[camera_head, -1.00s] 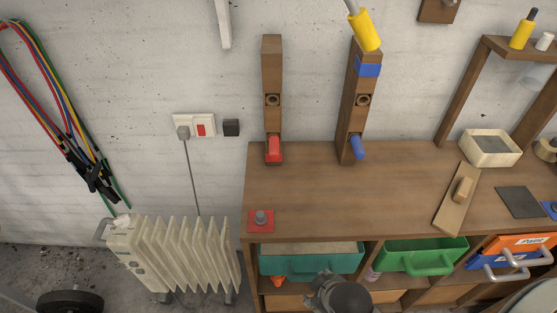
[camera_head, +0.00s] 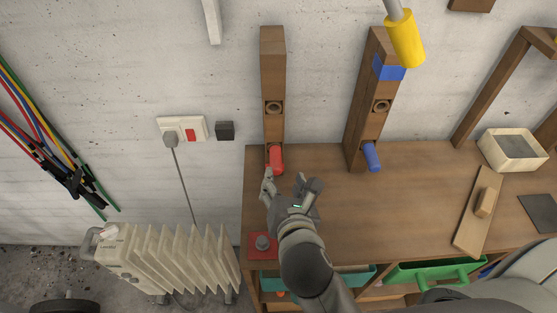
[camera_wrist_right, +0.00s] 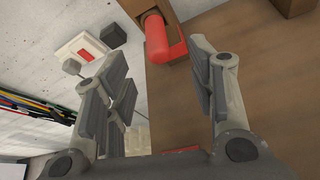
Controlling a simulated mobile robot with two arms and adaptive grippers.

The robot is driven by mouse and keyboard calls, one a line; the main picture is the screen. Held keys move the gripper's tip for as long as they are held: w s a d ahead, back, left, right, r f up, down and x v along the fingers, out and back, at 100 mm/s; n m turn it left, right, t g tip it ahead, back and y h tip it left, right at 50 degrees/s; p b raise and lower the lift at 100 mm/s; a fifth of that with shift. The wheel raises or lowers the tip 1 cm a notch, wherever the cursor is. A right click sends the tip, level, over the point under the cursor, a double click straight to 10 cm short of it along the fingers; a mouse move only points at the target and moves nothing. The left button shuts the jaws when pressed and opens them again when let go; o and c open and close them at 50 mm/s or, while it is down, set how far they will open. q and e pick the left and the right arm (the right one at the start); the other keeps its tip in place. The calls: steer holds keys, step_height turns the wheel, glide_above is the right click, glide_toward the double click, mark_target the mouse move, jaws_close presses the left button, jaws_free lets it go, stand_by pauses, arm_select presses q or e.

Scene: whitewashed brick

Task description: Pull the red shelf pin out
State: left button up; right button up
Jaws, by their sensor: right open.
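The red shelf pin (camera_head: 276,158) sticks out of the lower part of the left wooden post (camera_head: 273,75), just above the bench top. In the right wrist view the red pin (camera_wrist_right: 158,38) lies ahead, beyond the fingertips and between their lines. My right gripper (camera_head: 290,184) is open and empty, just in front of and below the pin; in the wrist view its two fingers (camera_wrist_right: 162,75) stand wide apart. I see no contact with the pin. My left gripper is not in view.
A blue pin (camera_head: 371,157) sits in the right post. A red square block with a grey knob (camera_head: 262,243) lies at the bench's front left corner. A wooden float (camera_head: 475,215) and a pale box (camera_head: 512,150) are at right. The middle bench top (camera_head: 400,215) is clear.

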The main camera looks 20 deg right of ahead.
mark_target(277, 171)
steer(key=shift+n, duration=0.3)
steer(key=x, duration=0.5)
steer(key=shift+w+r+p, duration=0.25)
steer(key=shift+w+p, duration=0.15)
steer(key=x, duration=0.3)
steer(key=shift+x, duration=0.75)
steer(key=shift+w, duration=0.15)
steer(key=shift+c, duration=1.6)
jaws_close()
steer(key=shift+s+a+p, duration=0.2)
steer(key=shift+s+p, duration=0.2)
steer(key=shift+s, duration=0.25)
steer(key=shift+s+a+p, duration=0.25)
steer(key=shift+s+p, duration=0.1)
steer(key=shift+s, duration=0.3)
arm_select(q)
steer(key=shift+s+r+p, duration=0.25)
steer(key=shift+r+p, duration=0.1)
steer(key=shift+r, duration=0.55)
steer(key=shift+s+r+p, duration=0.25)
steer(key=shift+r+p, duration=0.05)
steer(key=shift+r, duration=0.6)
arm_select(e)
steer(key=shift+s+a, duration=0.2)
steer(key=shift+s, duration=0.6)
steer(key=shift+s+a, duration=0.2)
steer(key=shift+s, duration=0.55)
steer(key=shift+s+a, duration=0.25)
steer(key=shift+s, duration=0.55)
